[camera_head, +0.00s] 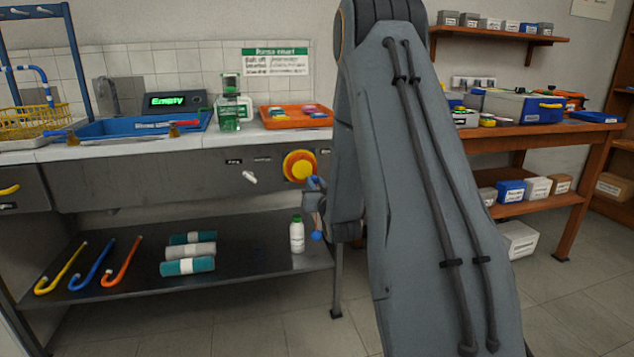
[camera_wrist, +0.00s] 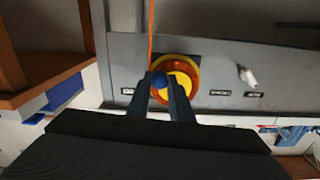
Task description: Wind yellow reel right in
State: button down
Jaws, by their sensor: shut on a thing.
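The yellow reel (camera_head: 300,166) is a round disc with an orange rim on the grey bench front. In the wrist view the reel (camera_wrist: 184,70) lies just beyond my fingertips. My gripper (camera_head: 315,184) is at the reel's lower right in the head view. In the wrist view my gripper (camera_wrist: 161,80) is shut on a small round blue knob (camera_wrist: 158,80) in front of the reel's face. How the knob joins the reel is hidden. An orange cord (camera_wrist: 151,30) shows by the reel. In the head view it hangs down to a blue ball (camera_head: 316,236).
A white lever (camera_head: 249,178) sticks out of the bench front, left of the reel. A white bottle (camera_head: 297,236) stands on the lower shelf close to the hanging ball. An orange tray (camera_head: 268,121) lies on the bench top. My arm hides the middle right.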

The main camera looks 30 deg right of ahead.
aim_at(292, 177)
jog(key=a+m+p, duration=0.1)
jog(key=m, duration=0.2)
jog(key=a+f+m+p, duration=0.1)
jog(key=m, duration=0.3)
jog(key=w+a+m+p, duration=0.1)
jog(key=m, duration=0.3)
jog(key=shift+a+f, duration=0.2)
jog(key=m, duration=0.1)
jog(key=a+m+p, duration=0.1)
jog(key=m, duration=0.1)
jog(key=m+p, duration=0.1)
jog(key=m, duration=0.1)
jog(key=shift+w+a+r, duration=0.2)
jog(key=shift+a+r, duration=0.1)
jog(key=shift+r, duration=0.05)
jog(key=m, duration=0.2)
jog(key=m+p, duration=0.1)
jog(key=a+r+m, duration=0.1)
jog(key=m, duration=0.1)
jog(key=shift+w+a+r+m+p, duration=0.1)
jog(key=shift+w+m+p, duration=0.05)
jog(key=shift+m+p, duration=0.2)
jog(key=c, duration=1.6)
grip_release()
jog(key=v, duration=0.7)
jog(key=shift+s+a+r, duration=0.1)
jog(key=shift+s, duration=0.3)
